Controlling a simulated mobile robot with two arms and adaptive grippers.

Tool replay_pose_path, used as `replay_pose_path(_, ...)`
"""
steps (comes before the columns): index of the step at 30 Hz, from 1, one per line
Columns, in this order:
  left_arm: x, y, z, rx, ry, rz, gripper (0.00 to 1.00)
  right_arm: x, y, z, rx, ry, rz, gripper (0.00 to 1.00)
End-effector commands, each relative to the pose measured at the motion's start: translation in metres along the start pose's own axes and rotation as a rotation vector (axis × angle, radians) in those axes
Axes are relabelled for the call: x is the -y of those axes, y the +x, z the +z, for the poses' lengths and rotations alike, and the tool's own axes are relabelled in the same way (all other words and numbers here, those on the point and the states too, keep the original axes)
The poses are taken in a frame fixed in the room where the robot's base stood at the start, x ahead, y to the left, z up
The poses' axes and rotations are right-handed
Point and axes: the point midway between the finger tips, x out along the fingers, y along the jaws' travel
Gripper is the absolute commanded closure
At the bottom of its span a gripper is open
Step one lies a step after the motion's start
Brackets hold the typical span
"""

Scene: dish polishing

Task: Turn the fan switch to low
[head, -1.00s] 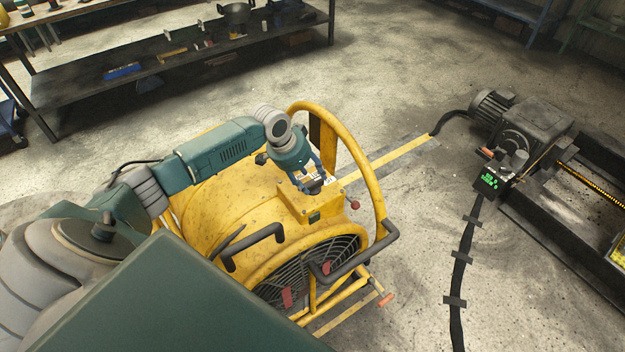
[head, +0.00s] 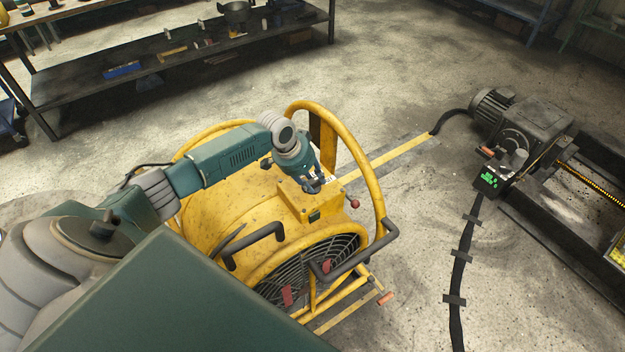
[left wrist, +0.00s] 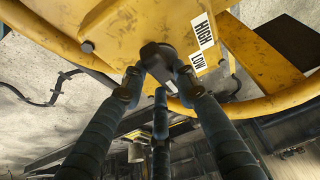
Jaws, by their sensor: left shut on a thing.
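The yellow fan (head: 235,205) stands on the floor in the middle of the head view. Its switch box (head: 312,208) is on top, under my left gripper (head: 313,186). In the left wrist view the dark switch knob (left wrist: 157,55) sits on the yellow panel, with HIGH and LOW labels (left wrist: 202,44) to its right. My left gripper (left wrist: 158,82) is shut on the knob, its fingers on either side of it. The knob's exact pointing direction is partly hidden by the fingers. My right gripper is not in view.
The fan's yellow tube frame (head: 372,185) and black handles (head: 255,243) stand close around my left gripper. A motor machine (head: 525,125) with a cable is at the right. A dark shelf bench (head: 180,60) stands at the back. The floor between is mostly clear.

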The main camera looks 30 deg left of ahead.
Motion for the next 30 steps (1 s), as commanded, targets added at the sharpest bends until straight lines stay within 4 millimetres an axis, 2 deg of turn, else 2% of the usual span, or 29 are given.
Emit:
replay_pose_path(8,-0.002,-0.004,-0.002,0.002,-0.093,-0.035,0.98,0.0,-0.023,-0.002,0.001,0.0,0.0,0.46)
replay_pose_path(21,-0.005,-0.003,-0.005,0.002,-0.424,-0.171,0.98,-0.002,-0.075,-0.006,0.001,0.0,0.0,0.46)
replay_pose_path(30,-0.004,0.001,-0.006,0.002,-0.613,-0.25,0.98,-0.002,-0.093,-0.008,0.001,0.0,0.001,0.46)
